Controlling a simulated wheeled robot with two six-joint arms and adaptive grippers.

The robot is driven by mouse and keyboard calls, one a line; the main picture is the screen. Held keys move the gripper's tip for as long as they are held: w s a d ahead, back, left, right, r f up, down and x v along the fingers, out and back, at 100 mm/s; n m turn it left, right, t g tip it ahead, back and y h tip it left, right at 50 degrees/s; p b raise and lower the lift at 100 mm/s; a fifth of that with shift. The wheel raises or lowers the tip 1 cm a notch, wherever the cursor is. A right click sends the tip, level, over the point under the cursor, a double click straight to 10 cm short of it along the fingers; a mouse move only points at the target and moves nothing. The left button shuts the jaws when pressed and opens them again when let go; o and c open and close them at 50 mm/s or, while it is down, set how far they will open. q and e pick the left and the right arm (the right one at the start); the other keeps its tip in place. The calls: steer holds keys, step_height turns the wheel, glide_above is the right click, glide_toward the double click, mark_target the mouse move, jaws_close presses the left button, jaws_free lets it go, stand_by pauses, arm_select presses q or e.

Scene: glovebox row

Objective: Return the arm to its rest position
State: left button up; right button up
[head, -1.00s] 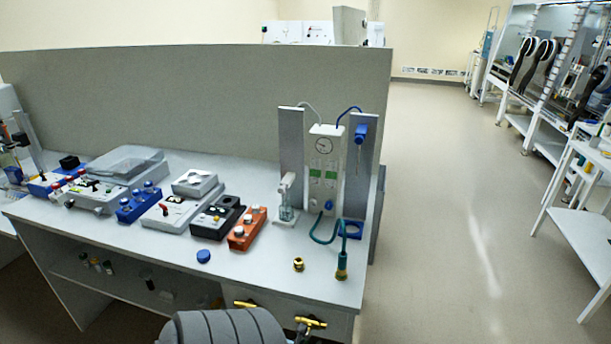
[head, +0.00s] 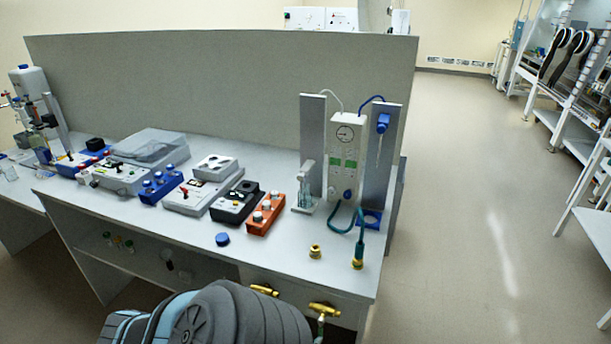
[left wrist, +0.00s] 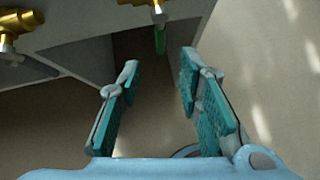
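My left arm shows at the bottom of the head view as a dark grey ribbed link, low in front of the bench; its gripper is hidden there. In the left wrist view my left gripper (left wrist: 158,98) is open, with its two teal-padded fingers well apart and nothing between them. It is below the bench front, with floor behind it. My right gripper is in neither view.
The bench (head: 130,218) carries an upright apparatus (head: 345,155), several control boxes such as an orange one (head: 265,213), a blue cap (head: 222,239) and a brass fitting (head: 315,251). Brass valves (head: 325,309) stick out from its front. Open floor (head: 470,220) lies to the right.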

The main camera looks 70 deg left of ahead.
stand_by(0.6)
arm_select(q)
steer(key=s+d+f+n+g+h, duration=0.15)
steer(key=s+f+n+g, duration=0.25)
steer(key=s+f+n, duration=1.35)
steer(key=d+f+n+g+h, duration=0.25)
steer(key=d+f+n, duration=0.45)
steer(key=d+n, duration=0.4)
steer(key=w+d+h, duration=0.1)
steer(key=w+d, duration=0.4)
steer(key=shift+d+f+t, duration=0.15)
steer(key=shift+f+t, duration=0.1)
steer(key=shift+t, duration=0.2)
